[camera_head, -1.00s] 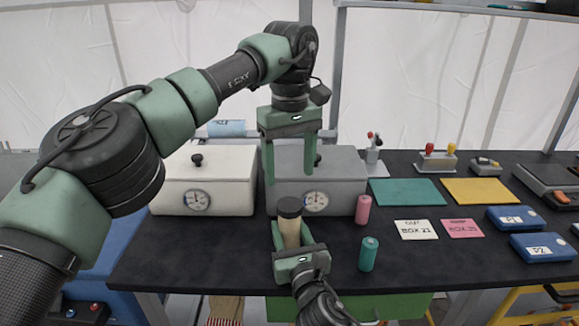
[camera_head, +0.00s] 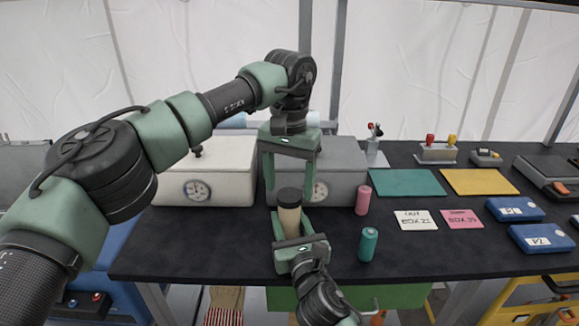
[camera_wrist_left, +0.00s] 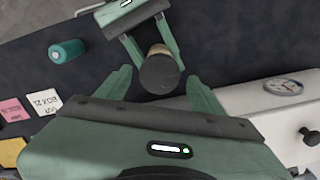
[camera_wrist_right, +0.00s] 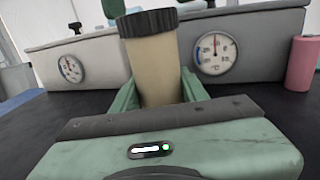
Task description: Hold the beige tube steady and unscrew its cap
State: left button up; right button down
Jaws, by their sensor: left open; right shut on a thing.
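The beige tube (camera_head: 289,222) stands upright near the front of the black table, with a dark ridged cap (camera_head: 290,196) on its top. My right gripper (camera_head: 292,230) is shut around the tube's body from the front; the right wrist view shows the tube (camera_wrist_right: 156,70) between its fingers. My left gripper (camera_head: 290,200) points down from above, its open fingers near the cap. In the left wrist view the cap (camera_wrist_left: 160,75) lies just beyond and between the open fingertips, apart from both.
A white box (camera_head: 207,178) and a grey box (camera_head: 340,165) with dials stand behind the tube. A pink tube (camera_head: 362,200) and a teal tube (camera_head: 368,244) stand to the right. Cards, mats (camera_head: 405,183) and blue cases (camera_head: 515,209) lie farther right.

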pick_arm(q)
jog(key=shift+f, duration=0.9)
jog(key=c, duration=1.5)
jog(key=shift+o, duration=0.2)
jog(key=n, duration=0.5)
jog(key=shift+n, duration=0.4)
jog(key=n, duration=1.4)
jog(key=shift+r+n, duration=0.1)
jog(key=shift+n, duration=0.2)
jog(key=n, duration=2.6)
jog(key=shift+n, duration=0.4)
jog(key=n, duration=0.7)
jog(key=shift+r, duration=0.1)
jog(key=shift+r, duration=0.1)
